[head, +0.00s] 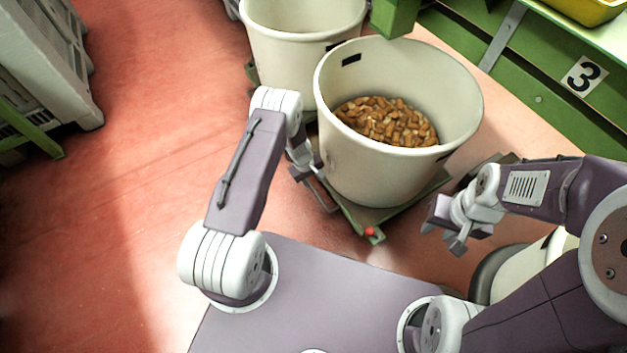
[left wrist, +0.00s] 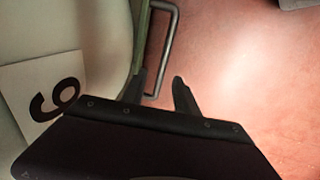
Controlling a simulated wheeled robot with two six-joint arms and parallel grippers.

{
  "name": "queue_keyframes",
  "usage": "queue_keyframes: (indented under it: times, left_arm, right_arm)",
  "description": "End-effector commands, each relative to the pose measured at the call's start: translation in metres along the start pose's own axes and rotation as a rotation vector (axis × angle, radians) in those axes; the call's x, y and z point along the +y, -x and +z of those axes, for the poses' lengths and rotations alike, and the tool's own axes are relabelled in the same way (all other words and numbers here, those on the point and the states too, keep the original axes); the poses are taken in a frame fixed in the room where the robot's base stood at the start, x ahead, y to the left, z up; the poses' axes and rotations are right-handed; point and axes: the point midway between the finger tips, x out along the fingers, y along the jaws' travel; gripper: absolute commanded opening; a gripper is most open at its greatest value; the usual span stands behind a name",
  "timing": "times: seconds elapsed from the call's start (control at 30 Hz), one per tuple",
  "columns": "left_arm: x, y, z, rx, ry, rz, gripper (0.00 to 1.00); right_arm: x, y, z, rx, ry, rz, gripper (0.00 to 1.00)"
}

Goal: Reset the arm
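My left arm reaches forward at the middle left in the head view. Its gripper (head: 310,178) is low beside the left side of a cream tub (head: 345,165). In the left wrist view the two dark fingers of this gripper (left wrist: 162,88) stand apart. A grey metal handle (left wrist: 171,45) runs down toward the gap between them; whether it touches a finger I cannot tell. My right gripper (head: 444,236) is at the right of the tub, its fingers apart and nothing visible between them.
The tub holds brown cork stoppers (head: 387,122) and stands on a green wheeled base (head: 362,222). Another cream tub (head: 280,45) is behind it. Green structures line the right side, with a "3" sign (head: 584,76). A grey crate (head: 40,60) is far left. Red floor at left is clear.

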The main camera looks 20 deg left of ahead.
Motion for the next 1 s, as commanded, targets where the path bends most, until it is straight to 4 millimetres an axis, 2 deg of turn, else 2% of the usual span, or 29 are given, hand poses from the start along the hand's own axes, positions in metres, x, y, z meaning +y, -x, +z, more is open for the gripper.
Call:
queue_keyframes:
  times: [0.57, 0.63, 0.67, 0.77, 0.9, 1.0]
  left_arm:
    - [0.000, 0.003, 0.000, -0.001, 0.000, 0.000, 0.36]
    - [0.004, 0.013, -0.001, 0.002, -0.019, 0.003, 0.36]
    - [0.007, 0.021, -0.001, 0.004, -0.036, 0.005, 0.36]
    - [0.020, 0.066, 0.001, 0.011, -0.133, 0.013, 0.36]
    - [0.026, 0.141, 0.015, 0.025, -0.306, 0.012, 0.36]
    - [0.020, 0.196, 0.033, 0.042, -0.442, 0.003, 0.36]
  right_arm:
    - [0.000, 0.001, 0.000, 0.000, 0.000, 0.000, 0.36]
    - [0.000, 0.001, 0.000, 0.000, 0.000, 0.000, 0.36]
    - [0.000, 0.002, 0.000, 0.000, 0.000, 0.000, 0.36]
    - [0.000, 0.002, 0.000, 0.000, 0.000, 0.000, 0.36]
    - [0.000, 0.001, 0.000, 0.000, 0.000, 0.000, 0.36]
    - [0.000, 0.001, 0.000, 0.000, 0.000, 0.000, 0.36]
